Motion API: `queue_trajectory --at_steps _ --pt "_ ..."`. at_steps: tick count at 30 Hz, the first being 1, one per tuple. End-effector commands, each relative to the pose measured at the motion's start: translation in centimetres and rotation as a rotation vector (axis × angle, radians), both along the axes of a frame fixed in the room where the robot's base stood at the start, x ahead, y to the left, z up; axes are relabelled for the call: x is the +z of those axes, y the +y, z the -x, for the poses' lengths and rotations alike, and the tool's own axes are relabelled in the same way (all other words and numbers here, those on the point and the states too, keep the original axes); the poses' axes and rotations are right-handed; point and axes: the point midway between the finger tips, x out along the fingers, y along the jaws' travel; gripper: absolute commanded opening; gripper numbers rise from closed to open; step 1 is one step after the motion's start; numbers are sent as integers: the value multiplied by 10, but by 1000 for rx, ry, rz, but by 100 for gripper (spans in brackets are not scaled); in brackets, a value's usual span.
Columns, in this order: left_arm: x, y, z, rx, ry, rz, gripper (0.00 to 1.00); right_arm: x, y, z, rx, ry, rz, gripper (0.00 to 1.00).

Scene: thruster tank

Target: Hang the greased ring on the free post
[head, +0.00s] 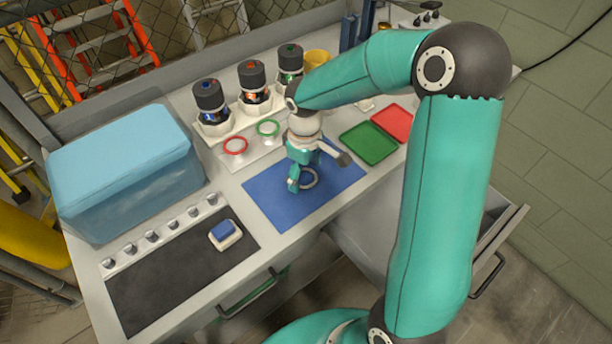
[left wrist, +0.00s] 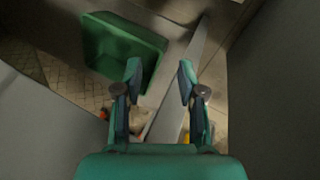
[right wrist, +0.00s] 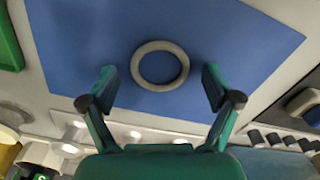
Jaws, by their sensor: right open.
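A pale grey ring (head: 309,179) lies flat on the blue mat (head: 277,207). It also shows whole in the right wrist view (right wrist: 137,66). My right gripper (head: 317,173) points down over the mat. Its fingers are open and spread to either side of the ring in the right wrist view (right wrist: 159,78), with nothing between them held. My left gripper (left wrist: 160,68) is open and empty, away from the bench work area; it is not visible in the head view. Whether there is grease on the ring, and which post is free, I cannot tell.
Red (head: 236,145) and green (head: 268,128) rings sit on a white base before several dark-capped bottles (head: 209,96). A row of small pegs (head: 151,237) edges a black mat (head: 175,275) with a blue-and-white block (head: 225,234). Green (head: 369,143) and red (head: 392,122) trays lie right. A blue box (head: 125,165) stands left.

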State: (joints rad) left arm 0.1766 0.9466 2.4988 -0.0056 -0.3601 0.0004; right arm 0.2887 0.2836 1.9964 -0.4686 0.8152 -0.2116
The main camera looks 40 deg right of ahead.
Motion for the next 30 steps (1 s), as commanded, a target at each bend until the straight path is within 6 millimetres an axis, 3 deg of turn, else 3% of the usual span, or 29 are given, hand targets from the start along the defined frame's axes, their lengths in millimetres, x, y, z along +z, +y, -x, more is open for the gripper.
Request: queue_trajectory --at_steps 18,26,30 --pt "-4 0 0 0 0 0 40 -4 0 0 1 0 0 89" --pt "-5 0 0 0 0 0 40 -4 0 0 1 0 0 46" --pt "-5 0 0 0 0 0 40 -4 0 0 1 0 0 42"
